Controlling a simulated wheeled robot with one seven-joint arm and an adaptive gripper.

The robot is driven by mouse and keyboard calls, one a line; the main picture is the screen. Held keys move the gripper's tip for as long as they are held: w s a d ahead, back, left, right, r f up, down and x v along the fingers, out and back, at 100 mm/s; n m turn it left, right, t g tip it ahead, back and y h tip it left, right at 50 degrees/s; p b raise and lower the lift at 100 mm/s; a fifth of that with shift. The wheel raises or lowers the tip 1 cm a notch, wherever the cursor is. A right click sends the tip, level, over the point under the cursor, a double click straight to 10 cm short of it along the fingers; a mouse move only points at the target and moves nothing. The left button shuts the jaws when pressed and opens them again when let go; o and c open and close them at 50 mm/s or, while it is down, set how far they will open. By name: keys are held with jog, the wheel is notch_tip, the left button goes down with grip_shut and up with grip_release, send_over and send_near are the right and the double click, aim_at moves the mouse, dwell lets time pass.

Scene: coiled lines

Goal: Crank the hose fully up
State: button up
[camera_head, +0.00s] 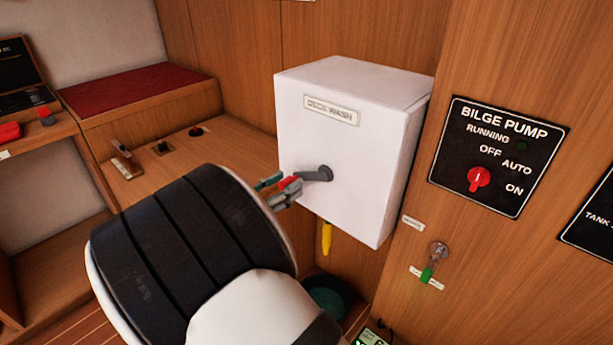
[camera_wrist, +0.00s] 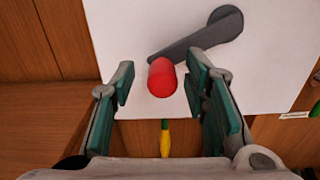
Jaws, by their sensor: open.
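The white hose box (camera_head: 330,150) labelled "DECK WASH" is fixed to the wooden wall. Its grey crank (camera_head: 318,174) points left in the head view; it also shows in the wrist view (camera_wrist: 200,36). The crank's red knob (camera_wrist: 162,77) sits between the open fingers of my gripper (camera_wrist: 158,88), with a gap on each side. In the head view my gripper (camera_head: 278,188) is at the knob, which it partly covers. A yellow hose end (camera_head: 327,237) hangs below the box; it also shows in the wrist view (camera_wrist: 165,140).
A "BILGE PUMP" panel (camera_head: 497,155) with a red switch is right of the box. A small metal valve or lever with a green tip (camera_head: 433,262) is below it. A wooden counter (camera_head: 195,165) lies left of the box. A dark green round object (camera_head: 327,295) stands below.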

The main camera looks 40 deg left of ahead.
jog(key=shift+w, duration=0.5)
jog(key=shift+d, duration=0.1)
grip_shut()
jog(key=shift+a+r, duration=0.15)
jog(key=shift+a, duration=0.05)
dwell(0.3)
